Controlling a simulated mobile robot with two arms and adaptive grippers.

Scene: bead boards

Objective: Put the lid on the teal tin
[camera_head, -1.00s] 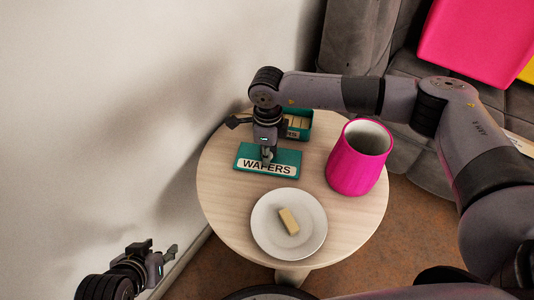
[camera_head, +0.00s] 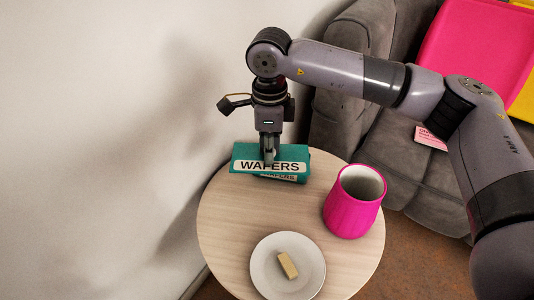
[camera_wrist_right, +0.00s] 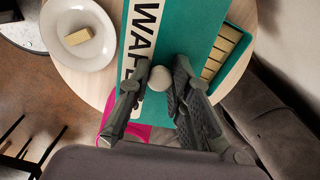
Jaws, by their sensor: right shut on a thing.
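The teal lid (camera_head: 243,162), labelled WAFERS, is held over the teal tin (camera_head: 283,178) at the back of the round table. In the head view the lid hides most of the tin; only a front strip with a smaller label shows. My right gripper (camera_head: 269,157) points down and is shut on the lid's round knob. In the right wrist view, the knob (camera_wrist_right: 158,79) sits between the fingers. There the lid (camera_wrist_right: 190,35) leaves a row of wafers in the tin (camera_wrist_right: 240,28) uncovered along its right side.
A pink mug-like pot (camera_head: 350,214) stands at the right of the table (camera_head: 225,220). A white plate (camera_head: 262,272) with one wafer (camera_head: 287,264) is at the front. A grey sofa (camera_head: 400,180) stands behind. The table's left part is clear.

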